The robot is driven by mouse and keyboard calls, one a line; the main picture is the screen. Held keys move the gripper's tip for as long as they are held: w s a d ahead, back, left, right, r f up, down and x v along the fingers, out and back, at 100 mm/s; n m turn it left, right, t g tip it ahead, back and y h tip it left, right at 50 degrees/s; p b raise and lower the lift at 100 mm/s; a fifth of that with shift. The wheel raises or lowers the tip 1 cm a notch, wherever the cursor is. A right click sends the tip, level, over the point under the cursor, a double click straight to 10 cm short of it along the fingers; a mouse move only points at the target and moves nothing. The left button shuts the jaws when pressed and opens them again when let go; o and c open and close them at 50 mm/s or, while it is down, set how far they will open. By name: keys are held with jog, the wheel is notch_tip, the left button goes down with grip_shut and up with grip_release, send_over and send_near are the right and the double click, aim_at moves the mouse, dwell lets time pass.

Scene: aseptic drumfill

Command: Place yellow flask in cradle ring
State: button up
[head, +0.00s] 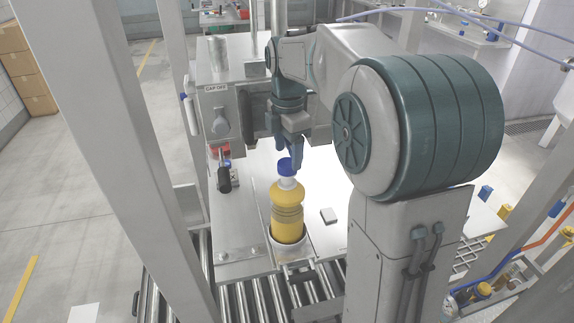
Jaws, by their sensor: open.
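The yellow flask (287,208) with a blue cap (287,167) stands upright in the middle of the head view. Its base sits inside a light ring (290,243), which looks like the cradle ring; the base itself is hidden by the ring's rim. My gripper (296,160) is open, just above and beside the blue cap. One finger overlaps the cap's edge in the picture, and I cannot tell whether it touches.
A grey control box labelled "CAP OFF" (219,113) stands at the left of the bench. Roller conveyors (262,305) run below the front edge. Metal posts (120,150) stand at the left.

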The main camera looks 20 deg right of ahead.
notch_tip(320, 180, up, 6)
jog(key=shift+f, duration=0.2)
jog(key=shift+r, duration=0.2)
jog(key=shift+s+m, duration=0.45)
jog(key=shift+m, duration=0.05)
jog(key=s+f+m+t, duration=0.1)
jog(key=s+f+m, duration=0.5)
jog(key=s+m, duration=0.3)
jog(key=s+f+m+t, duration=0.2)
jog(key=s+f+m, duration=0.4)
jog(key=s+m, duration=0.4)
jog(key=shift+s+a+m, duration=0.15)
jog(key=shift+s+m, duration=0.15)
jog(key=shift+s, duration=0.4)
